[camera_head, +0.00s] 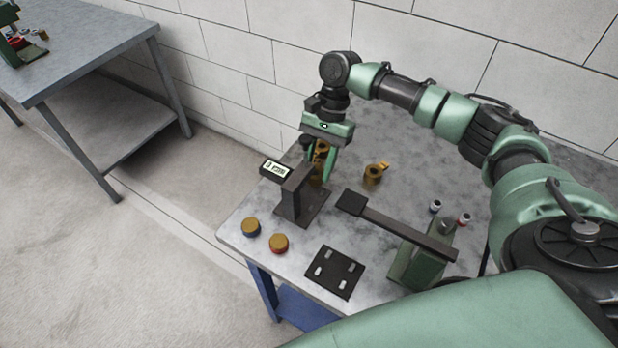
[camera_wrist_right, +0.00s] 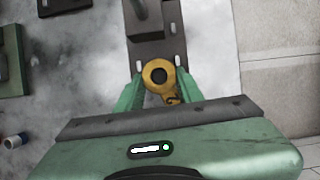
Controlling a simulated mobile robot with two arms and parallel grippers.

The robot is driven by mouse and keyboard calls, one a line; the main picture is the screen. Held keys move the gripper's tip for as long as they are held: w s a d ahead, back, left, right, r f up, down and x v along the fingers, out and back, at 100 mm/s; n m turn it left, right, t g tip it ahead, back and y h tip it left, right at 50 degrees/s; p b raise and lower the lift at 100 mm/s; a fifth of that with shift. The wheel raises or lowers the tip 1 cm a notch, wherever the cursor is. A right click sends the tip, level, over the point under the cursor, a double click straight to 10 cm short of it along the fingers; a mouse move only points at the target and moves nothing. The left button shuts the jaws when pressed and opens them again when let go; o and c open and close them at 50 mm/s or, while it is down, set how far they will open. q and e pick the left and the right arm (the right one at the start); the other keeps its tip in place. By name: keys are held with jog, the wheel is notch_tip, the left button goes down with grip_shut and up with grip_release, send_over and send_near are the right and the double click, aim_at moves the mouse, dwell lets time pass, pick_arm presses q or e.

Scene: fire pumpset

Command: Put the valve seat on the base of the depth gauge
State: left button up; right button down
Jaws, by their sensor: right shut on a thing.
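The valve seat (camera_head: 321,152) is a brass, ring-topped piece, and my right gripper (camera_head: 322,165) is shut on it. In the right wrist view the valve seat (camera_wrist_right: 158,75) shows its round bore between the two green fingers of my right gripper (camera_wrist_right: 159,90). The depth gauge (camera_head: 291,187) has a dark upright, a small display and a flat dark base (camera_head: 312,212). The valve seat is at the rear end of this base; I cannot tell whether it touches it. The base (camera_wrist_right: 170,49) also shows in the right wrist view. My left gripper is out of view.
Another brass piece (camera_head: 373,175) stands right of the gauge. Two brass-topped round parts (camera_head: 251,227) (camera_head: 279,243), a dark plate with pegs (camera_head: 335,272) and a green fixture with a dark bar (camera_head: 405,229) are on the table. Another table (camera_head: 95,55) stands at the left.

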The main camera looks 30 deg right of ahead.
aim_at(318, 167)
jog(key=shift+s+a+r, duration=0.15)
jog(key=shift+s+a, duration=0.2)
jog(key=shift+a, duration=0.15)
jog(key=a, duration=0.1)
jog(key=s+p, duration=0.1)
jog(key=a, duration=0.1)
jog(key=shift+s+a+f, duration=0.25)
jog(key=shift+s+a, duration=0.1)
jog(key=shift+f, duration=0.45)
jog(key=c, duration=0.9)
grip_release()
jog(key=shift+f, duration=0.1)
jog(key=shift+d, duration=0.1)
jog(key=shift+w+d+r, duration=0.1)
jog(key=shift+w+r, duration=0.1)
jog(key=shift+r, duration=0.25)
jog(key=b+v, duration=0.1)
jog(key=v, duration=1)
jog(key=shift+s+r, duration=0.1)
jog(key=shift+r, duration=0.05)
